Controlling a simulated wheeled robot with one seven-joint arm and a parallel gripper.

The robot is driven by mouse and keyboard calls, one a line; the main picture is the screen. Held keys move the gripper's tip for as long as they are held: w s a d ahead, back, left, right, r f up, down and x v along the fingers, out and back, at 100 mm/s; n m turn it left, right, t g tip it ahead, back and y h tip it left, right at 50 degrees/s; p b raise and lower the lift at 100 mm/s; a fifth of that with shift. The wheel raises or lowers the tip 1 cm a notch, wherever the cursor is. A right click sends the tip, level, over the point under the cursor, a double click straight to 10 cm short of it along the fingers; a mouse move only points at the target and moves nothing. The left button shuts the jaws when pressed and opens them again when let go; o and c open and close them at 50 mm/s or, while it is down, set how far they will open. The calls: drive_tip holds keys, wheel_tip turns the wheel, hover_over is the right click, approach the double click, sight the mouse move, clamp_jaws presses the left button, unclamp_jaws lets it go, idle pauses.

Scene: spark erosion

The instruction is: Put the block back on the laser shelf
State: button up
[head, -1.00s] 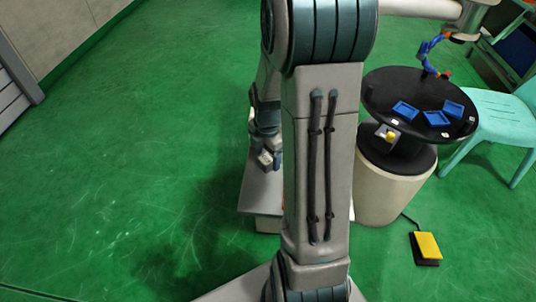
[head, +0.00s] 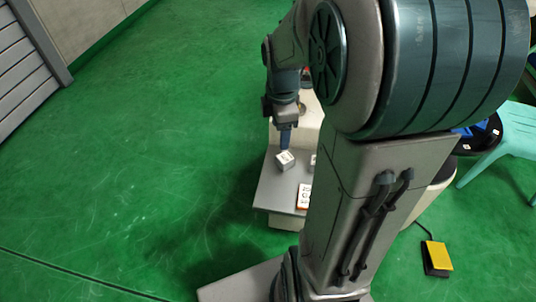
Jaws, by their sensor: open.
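A small pale grey block (head: 285,160) with a dark mark on its top shows near the left edge of a flat grey shelf (head: 275,190). It is turned at an angle to the shelf edge. My gripper (head: 285,146) points down just above the block and is open. The fingertips are small and dark here, so I cannot tell whether they touch the block. My own arm hides the right part of the shelf.
A white card with red and dark marks (head: 304,196) lies on the shelf. Another white piece (head: 313,161) is partly hidden by my arm. A yellow foot pedal (head: 436,257) and a turquoise chair (head: 515,140) stand at right. Green floor is clear at left.

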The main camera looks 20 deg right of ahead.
drive_tip(key=s+a+r+m+t, duration=0.1)
drive_tip(key=s+a+r+m, duration=0.2)
drive_tip(key=s+a+m, duration=0.5)
drive_tip(key=shift+s+a+m+t, duration=0.35)
drive_tip(key=shift+s+m, duration=0.8)
drive_tip(key=shift+m, duration=2.75)
